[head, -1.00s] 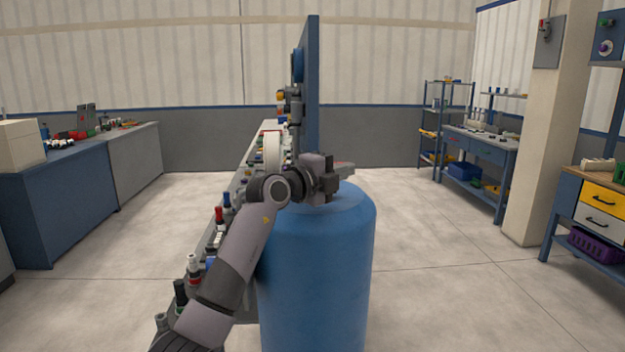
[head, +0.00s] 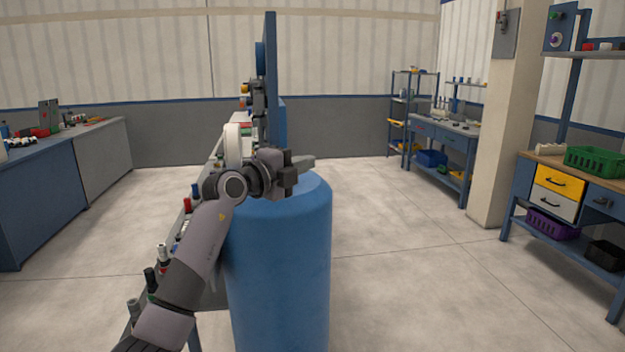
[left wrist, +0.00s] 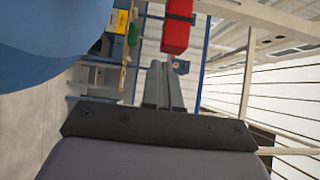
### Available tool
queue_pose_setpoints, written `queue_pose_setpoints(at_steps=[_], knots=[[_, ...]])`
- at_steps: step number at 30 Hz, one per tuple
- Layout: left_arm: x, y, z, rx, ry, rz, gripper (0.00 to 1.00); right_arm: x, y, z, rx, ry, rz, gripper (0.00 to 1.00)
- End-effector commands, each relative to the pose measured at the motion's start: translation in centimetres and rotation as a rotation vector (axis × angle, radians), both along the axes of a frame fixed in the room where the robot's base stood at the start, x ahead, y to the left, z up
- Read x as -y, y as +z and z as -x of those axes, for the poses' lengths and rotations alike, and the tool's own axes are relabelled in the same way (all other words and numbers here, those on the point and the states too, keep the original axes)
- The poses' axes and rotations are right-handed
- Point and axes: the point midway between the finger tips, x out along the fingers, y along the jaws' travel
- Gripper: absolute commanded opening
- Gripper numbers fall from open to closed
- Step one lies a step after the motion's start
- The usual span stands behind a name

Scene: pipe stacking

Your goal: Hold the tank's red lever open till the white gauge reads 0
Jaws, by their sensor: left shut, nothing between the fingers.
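The blue tank (head: 280,265) stands upright in the middle of the head view. My left gripper (head: 306,162) is above its top, shut and empty. In the left wrist view its fingers (left wrist: 162,72) are together, and a red lever (left wrist: 177,27) is just beyond their tips. I cannot tell whether they touch. The tank's blue side (left wrist: 50,25) fills the upper left there. In the head view my gripper and wrist hide the lever. A white round thing (head: 233,145), perhaps the gauge, shows behind my wrist; no reading shows. My right gripper is not in view.
A long bench with several pipe fittings (head: 162,252) runs behind my left arm. A tall blue panel (head: 271,80) rises behind the tank. A blue cabinet (head: 40,195) is at left, a workbench with drawers (head: 560,180) at right. The floor right of the tank is clear.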

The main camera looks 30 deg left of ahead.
Motion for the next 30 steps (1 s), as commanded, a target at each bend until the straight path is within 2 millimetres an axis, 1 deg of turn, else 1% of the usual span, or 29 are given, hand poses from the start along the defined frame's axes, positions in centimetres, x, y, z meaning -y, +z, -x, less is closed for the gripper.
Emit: queue_pose_setpoints(at_steps=[9, 15, 21, 30], knots=[[2.9, -0.2, 3.5, 0.000, -0.001, 0.001, 0.00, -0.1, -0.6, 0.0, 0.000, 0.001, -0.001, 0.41], [4.5, -0.2, 5.4, -0.001, 0.000, 0.001, 0.00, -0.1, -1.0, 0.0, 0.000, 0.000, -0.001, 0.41], [5.4, -0.1, 6.5, -0.001, 0.001, 0.001, 0.00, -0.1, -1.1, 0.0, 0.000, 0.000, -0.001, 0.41], [5.5, -0.1, 6.7, -0.002, 0.002, 0.002, 0.00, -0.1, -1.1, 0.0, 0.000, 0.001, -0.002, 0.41]])
